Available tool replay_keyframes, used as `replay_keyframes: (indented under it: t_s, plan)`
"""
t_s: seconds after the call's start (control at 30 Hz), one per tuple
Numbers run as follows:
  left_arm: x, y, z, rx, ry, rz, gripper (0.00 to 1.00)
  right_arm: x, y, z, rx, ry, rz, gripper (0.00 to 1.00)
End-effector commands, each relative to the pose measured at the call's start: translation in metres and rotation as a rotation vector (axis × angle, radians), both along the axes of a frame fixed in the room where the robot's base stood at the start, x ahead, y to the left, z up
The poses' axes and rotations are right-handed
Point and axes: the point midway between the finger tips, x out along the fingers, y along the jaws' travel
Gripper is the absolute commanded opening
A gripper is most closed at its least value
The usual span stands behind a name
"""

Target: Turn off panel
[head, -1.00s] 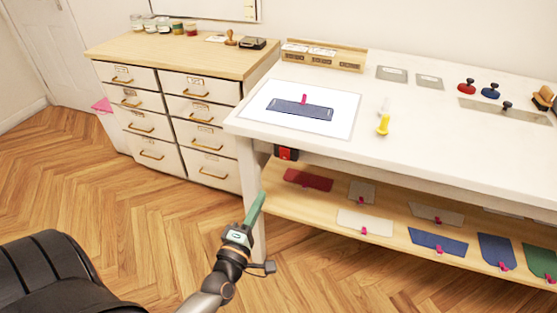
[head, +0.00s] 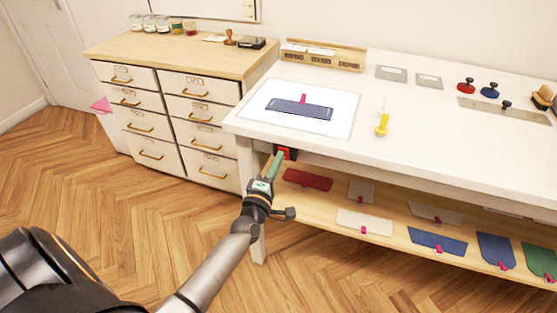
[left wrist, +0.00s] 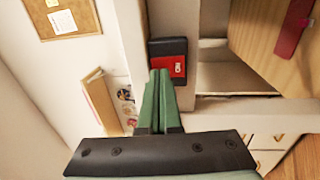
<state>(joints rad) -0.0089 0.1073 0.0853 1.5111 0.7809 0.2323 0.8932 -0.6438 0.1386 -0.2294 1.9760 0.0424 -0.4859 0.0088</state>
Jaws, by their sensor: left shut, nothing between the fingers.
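A white light panel (head: 340,98) lies on the left part of the worktable, with a dark blue fabric piece (head: 299,108) and a pink clip on it. A red switch in a black housing (head: 284,153) is mounted under the table's front edge near the left leg. It also shows in the left wrist view as a red switch (left wrist: 172,67) with a small white mark. My left gripper (head: 275,163) is shut and empty, its green fingertips at the switch's lower edge; whether they touch it I cannot tell. My right gripper is out of view.
The white worktable (head: 420,120) has a lower wooden shelf (head: 390,205) with several clipped fabric pieces. A drawer cabinet (head: 170,110) stands to the left. A yellow-handled tool (head: 382,125) lies on the tabletop. The wooden floor in front is clear.

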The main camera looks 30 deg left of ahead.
Motion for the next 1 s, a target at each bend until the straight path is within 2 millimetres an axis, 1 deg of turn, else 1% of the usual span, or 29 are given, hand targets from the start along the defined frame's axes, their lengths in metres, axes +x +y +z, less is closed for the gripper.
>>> replay_keyframes:
  t_s: [0.13, 0.47, 0.57, 0.63, 0.73, 1.0]
  plan:
    - [0.006, 0.001, 0.001, 0.0, 0.0, 0.0, 0.0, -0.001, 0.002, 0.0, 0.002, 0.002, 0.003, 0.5]
    - [0.007, 0.002, 0.001, 0.0, 0.0, 0.0, 0.0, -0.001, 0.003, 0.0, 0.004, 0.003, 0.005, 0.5]
    - [0.013, 0.003, 0.005, 0.0, -0.001, 0.0, 0.0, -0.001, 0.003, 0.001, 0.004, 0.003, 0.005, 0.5]
    - [0.017, 0.004, 0.012, 0.001, -0.002, -0.001, 0.0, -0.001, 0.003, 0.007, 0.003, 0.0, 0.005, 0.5]
    - [0.018, 0.005, 0.011, 0.001, -0.005, 0.0, 0.0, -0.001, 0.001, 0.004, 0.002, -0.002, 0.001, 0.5]
    - [0.018, 0.005, 0.014, 0.003, -0.009, 0.002, 0.0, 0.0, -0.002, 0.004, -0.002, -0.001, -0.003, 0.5]
